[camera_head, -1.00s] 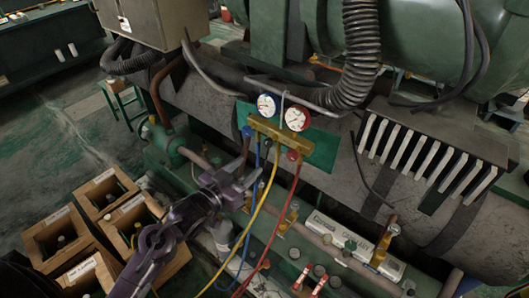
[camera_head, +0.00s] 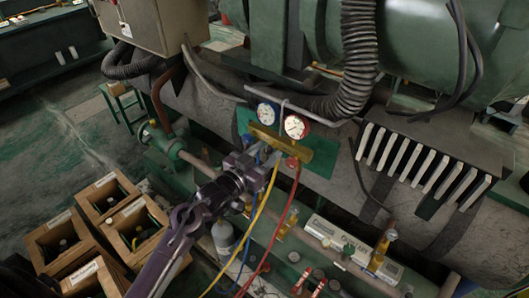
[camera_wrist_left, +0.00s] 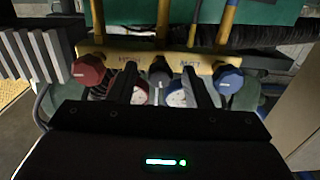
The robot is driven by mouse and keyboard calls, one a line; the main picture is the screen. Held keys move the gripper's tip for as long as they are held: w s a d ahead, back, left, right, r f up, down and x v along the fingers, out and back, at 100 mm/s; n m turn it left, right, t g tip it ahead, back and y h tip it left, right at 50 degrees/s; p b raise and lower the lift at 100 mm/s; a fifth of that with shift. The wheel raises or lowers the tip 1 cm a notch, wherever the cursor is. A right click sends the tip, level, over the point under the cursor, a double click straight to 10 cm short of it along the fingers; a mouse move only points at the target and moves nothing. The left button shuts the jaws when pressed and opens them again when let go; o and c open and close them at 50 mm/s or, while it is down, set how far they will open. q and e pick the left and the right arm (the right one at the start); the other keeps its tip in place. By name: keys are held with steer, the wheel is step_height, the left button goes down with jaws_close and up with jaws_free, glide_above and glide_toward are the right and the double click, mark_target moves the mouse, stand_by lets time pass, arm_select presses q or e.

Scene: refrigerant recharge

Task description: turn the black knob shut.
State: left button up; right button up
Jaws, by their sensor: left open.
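The brass gauge manifold (camera_head: 290,146) hangs on a green panel, with a blue-rimmed gauge (camera_head: 267,113) and a red-rimmed gauge (camera_head: 296,127) above it. My left gripper (camera_head: 270,163) is just below the manifold's middle. It hides the black knob in the head view. In the left wrist view the manifold (camera_wrist_left: 205,65) appears upside down. The black knob (camera_wrist_left: 159,71) is at its middle, between the two open fingers of my left gripper (camera_wrist_left: 163,80). I cannot tell whether the fingers touch it. My right gripper is not in view.
A red knob (camera_wrist_left: 88,69) and a blue knob (camera_wrist_left: 228,79) flank the black knob. Yellow (camera_head: 257,218) and red (camera_head: 286,220) hoses hang below the manifold. Wooden crates (camera_head: 55,240) with bottles stand at lower left. A grey cylinder (camera_head: 222,236) is below my left arm.

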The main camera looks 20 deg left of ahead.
arm_select(q)
jaws_close()
steer(key=m+b, duration=0.1)
steer(key=m, duration=0.3)
steer(key=shift+f+m, duration=0.1)
steer(key=shift+m, duration=0.2)
steer(key=m+b, duration=0.1)
steer(key=m, duration=0.2)
steer(key=shift+m+b, duration=0.3)
steer(key=shift+b, duration=0.1)
steer(key=m+b, duration=0.2)
steer(key=m, duration=0.4)
steer(key=shift+b, duration=0.4)
steer(key=m+b, duration=0.2)
steer(key=m, duration=0.1)
steer(key=shift+m, duration=0.3)
steer(key=shift+m+b, duration=0.65)
steer(key=shift+m, duration=0.55)
